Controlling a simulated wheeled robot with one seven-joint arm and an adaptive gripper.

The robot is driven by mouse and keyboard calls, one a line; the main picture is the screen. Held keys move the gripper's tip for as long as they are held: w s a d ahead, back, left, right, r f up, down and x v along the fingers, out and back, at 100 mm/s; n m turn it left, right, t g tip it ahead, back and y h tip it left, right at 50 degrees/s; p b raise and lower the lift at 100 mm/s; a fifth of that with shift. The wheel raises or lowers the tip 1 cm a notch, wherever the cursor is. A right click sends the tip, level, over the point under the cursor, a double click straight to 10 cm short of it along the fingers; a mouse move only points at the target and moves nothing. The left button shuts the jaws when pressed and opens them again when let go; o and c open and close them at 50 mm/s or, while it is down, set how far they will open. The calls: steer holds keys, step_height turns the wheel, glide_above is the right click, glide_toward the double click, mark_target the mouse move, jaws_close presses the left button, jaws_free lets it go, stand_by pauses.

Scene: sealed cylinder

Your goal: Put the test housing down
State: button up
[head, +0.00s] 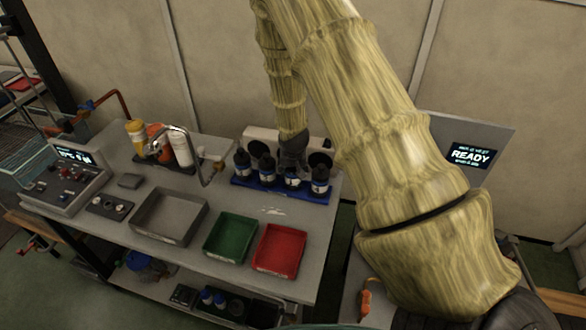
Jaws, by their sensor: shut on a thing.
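My gripper (293,158) is a small dark shape at the end of my arm, over the back right of the grey workbench (190,180). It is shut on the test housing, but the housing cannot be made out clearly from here. The gripper is just behind and above a row of several dark bottles with white labels (265,169) in a blue tray (262,187). A pale fixture with dark round openings (260,138) stands behind the gripper, partly hidden by my arm. Whether the housing touches the bench, the tray or the fixture cannot be told.
Grey (168,216), green (230,238) and red (279,249) empty trays line the bench front. Bottles and a bent metal pipe (208,165) stand at the back, a control box (68,182) at left. A screen (471,157) reads READY. My arm hides the right side.

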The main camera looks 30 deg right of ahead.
steer(key=shift+f, duration=0.25)
steer(key=shift+f, duration=0.1)
steer(key=o, duration=1.2)
steer(key=shift+r, duration=0.2)
steer(key=shift+b+v, duration=1.75)
steer(key=shift+v, duration=4.2)
steer(key=shift+s, duration=0.1)
